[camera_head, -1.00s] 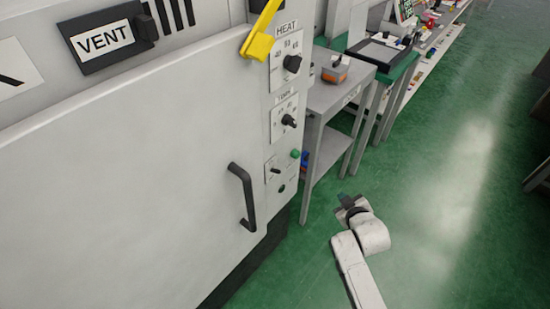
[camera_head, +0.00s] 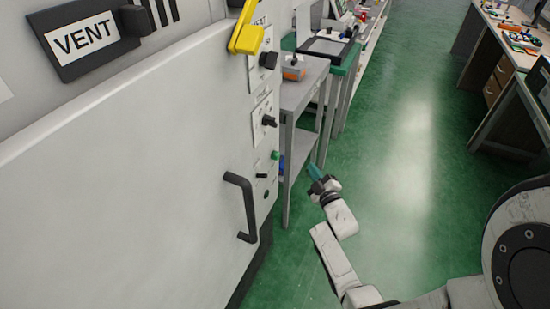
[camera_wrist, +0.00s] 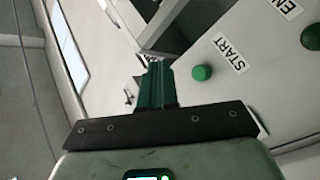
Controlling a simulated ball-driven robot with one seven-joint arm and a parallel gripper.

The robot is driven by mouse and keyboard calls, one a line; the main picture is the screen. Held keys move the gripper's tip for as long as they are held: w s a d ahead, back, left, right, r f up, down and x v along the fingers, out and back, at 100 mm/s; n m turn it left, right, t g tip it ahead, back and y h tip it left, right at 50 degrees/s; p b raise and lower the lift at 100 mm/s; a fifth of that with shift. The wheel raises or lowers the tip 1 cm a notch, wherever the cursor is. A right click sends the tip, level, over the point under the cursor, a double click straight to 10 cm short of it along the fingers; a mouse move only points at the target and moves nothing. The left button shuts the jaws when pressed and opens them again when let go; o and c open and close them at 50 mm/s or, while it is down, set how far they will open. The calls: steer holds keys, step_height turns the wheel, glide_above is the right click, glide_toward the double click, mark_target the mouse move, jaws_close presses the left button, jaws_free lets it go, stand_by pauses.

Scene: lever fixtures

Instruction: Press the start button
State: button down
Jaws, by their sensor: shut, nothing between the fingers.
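The start button is a small green round button (camera_wrist: 202,73) beside a label reading START (camera_wrist: 229,54) in the wrist view. In the head view the green button (camera_head: 275,155) sits low on the narrow control panel at the machine's right edge. My gripper (camera_wrist: 155,68) is shut and empty, its green fingers together. In the wrist view the fingertips lie just left of the button, apart from it in the picture. In the head view my gripper (camera_head: 315,170) is right of the panel, with a gap between them.
A black door handle (camera_head: 243,208) juts from the large grey machine door (camera_head: 130,170). A yellow lever (camera_head: 246,30) and black knobs (camera_head: 268,121) are above the button. A grey shelf cart (camera_head: 300,90) stands behind. Green floor (camera_head: 400,150) is free to the right.

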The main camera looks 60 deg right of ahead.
mark_target(276, 156)
steer(key=shift+w, duration=0.1)
steer(key=w+b, duration=0.3)
steer(key=w, duration=0.5)
steer(key=shift+w+a, duration=0.3)
steer(key=shift+a, duration=0.05)
stand_by(1.9)
steer(key=shift+w, duration=0.4)
steer(key=shift+w, duration=0.6)
stand_by(0.9)
steer(key=shift+s+b, duration=0.4)
steer(key=shift+s, duration=0.6)
